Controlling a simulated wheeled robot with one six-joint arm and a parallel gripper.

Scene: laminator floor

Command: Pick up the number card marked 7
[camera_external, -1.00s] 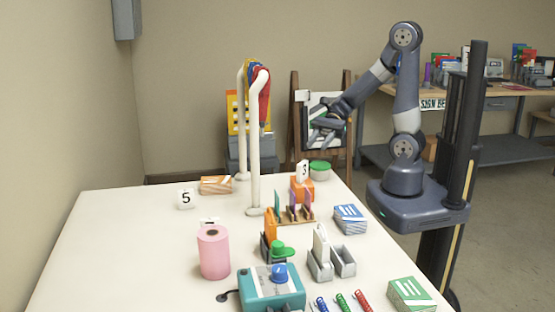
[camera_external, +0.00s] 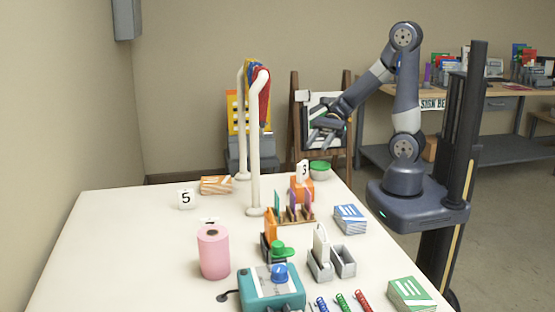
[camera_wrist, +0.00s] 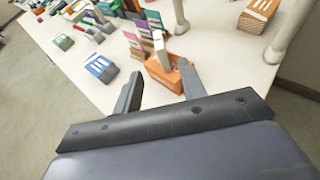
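No card with a readable 7 shows. A white number card (camera_external: 186,198) marked 5 stands at the left of the white table. Another white card (camera_external: 209,220) is mostly hidden behind the pink roll, and I cannot read its number. A third card (camera_external: 303,170), apparently marked 3, stands in an orange block at the table's far right; its blank-looking side shows in the wrist view (camera_wrist: 160,48). My gripper (camera_external: 323,132) is raised beyond the table's far right end, away from the cards. In the wrist view its fingers (camera_wrist: 159,88) are apart, with nothing between them.
The pink roll (camera_external: 213,255) stands in front of the hidden card. A white post rack (camera_external: 254,150) rises near the middle. A teal device (camera_external: 272,288), a blue-and-white box (camera_external: 349,218) and a slotted holder (camera_external: 300,220) crowd the right side.

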